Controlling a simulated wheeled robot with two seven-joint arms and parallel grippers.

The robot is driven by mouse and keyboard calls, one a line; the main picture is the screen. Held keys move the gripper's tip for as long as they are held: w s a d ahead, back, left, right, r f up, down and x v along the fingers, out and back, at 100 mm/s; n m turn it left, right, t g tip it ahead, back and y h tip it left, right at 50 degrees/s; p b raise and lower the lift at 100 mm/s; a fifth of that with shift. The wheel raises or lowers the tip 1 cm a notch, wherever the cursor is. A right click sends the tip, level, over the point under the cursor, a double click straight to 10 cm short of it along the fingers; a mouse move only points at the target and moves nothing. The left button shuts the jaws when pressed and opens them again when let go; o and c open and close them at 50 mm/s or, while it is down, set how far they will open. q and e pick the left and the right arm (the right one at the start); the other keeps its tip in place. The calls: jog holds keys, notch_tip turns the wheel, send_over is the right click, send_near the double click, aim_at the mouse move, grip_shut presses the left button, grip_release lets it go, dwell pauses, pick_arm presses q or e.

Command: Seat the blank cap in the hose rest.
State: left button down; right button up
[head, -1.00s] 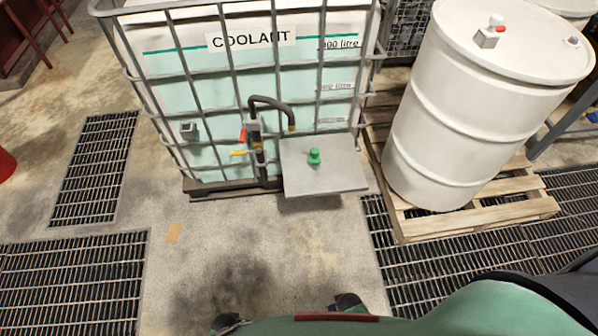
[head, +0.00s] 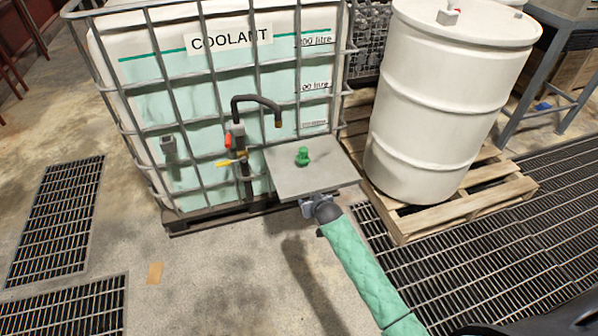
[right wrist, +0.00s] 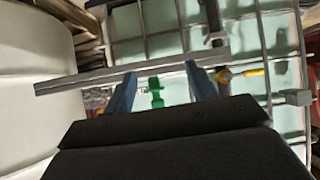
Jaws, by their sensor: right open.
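The green blank cap (head: 302,156) stands upright on a grey shelf (head: 290,180) at the front of the coolant tank. My right gripper (head: 309,203) is at the shelf's front edge, short of the cap. In the right wrist view, which looks upside down, its blue fingers (right wrist: 161,92) are open with nothing held. The cap (right wrist: 156,92) shows between them, apart from both and farther off. A small grey block (head: 168,147) on the tank's cage, left of the valve, may be the hose rest; it also shows in the right wrist view (right wrist: 297,97). My left gripper is not in view.
A black hose (head: 262,99) curves over the shelf's back, beside a valve with red and yellow handles (head: 229,160). The caged coolant tank (head: 205,90) stands behind. A white drum (head: 445,100) on a wooden pallet (head: 470,208) is to the right.

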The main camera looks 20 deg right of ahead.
notch_tip(320, 180, up, 3)
jog(key=w, duration=0.3)
jog(key=t+b, duration=0.1)
jog(key=t, duration=0.2)
send_near(305, 155)
jog(key=x, duration=0.4)
jog(key=shift+s+a+f, duration=0.15)
jog(key=shift+a, duration=0.2)
jog(key=shift+w, duration=0.6)
jog(key=shift+x, duration=0.8)
jog(key=x, duration=0.4)
jog(key=shift+w+d, duration=0.25)
jog(key=shift+w, duration=0.4)
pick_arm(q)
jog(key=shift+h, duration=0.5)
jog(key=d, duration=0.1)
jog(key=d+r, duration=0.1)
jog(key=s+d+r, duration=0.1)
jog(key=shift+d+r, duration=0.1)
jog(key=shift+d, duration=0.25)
pick_arm(e)
jog(key=shift+c, duration=0.5)
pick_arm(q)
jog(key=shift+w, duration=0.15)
pick_arm(e)
jog(key=c, duration=1)
